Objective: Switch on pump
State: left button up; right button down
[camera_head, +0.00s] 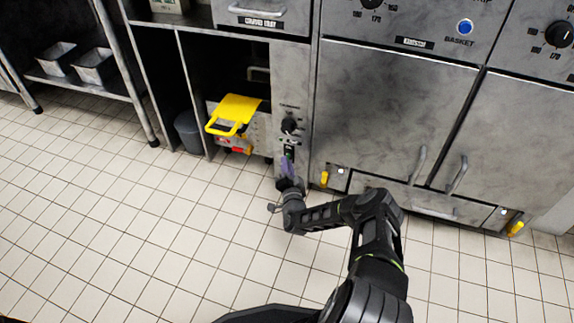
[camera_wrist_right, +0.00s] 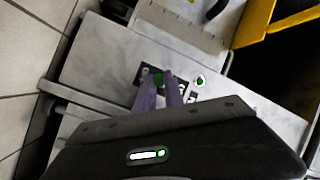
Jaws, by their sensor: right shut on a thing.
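The pump switch (camera_wrist_right: 158,79) is a green rocker in a dark plate on the narrow steel panel (camera_head: 291,85). My right gripper (camera_head: 287,166) is at the lower part of this panel, below a black knob (camera_head: 289,125). Its purple fingers (camera_wrist_right: 159,91) reach the switch and are shut on it, covering part of it. A round green lamp (camera_wrist_right: 200,81) with a pale rim is beside the switch plate. Whether the lamp is lit is hard to tell. My left gripper is not in view.
A yellow-handled unit (camera_head: 234,113) stands in the open bay left of the panel. Yellow valve handles (camera_head: 324,179) stick out low at the right. A grey bin (camera_head: 188,132) stands further left. The tiled floor (camera_head: 130,225) in front is clear.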

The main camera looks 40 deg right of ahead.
notch_tip(320, 180, up, 2)
jog(key=m+g+y+p, duration=0.1)
jog(key=g+p, duration=0.1)
jog(key=p, duration=0.3)
jog(key=shift+r+g+y+p, duration=0.1)
jog(key=shift+g+y+p, duration=0.2)
jog(key=shift+y+p, duration=0.1)
jog(key=shift+d+r+m+g+y+p, duration=0.1)
jog(key=shift+r+m+g+y+p, duration=0.3)
jog(key=shift+g+y+p, duration=0.55)
jog(key=shift+w+d+m+g+y+p, duration=0.1)
jog(key=shift+m+g+y+p, duration=0.3)
jog(key=shift+p, duration=0.3)
jog(key=c, duration=1.4)
grip_release()
jog(key=shift+c, duration=0.2)
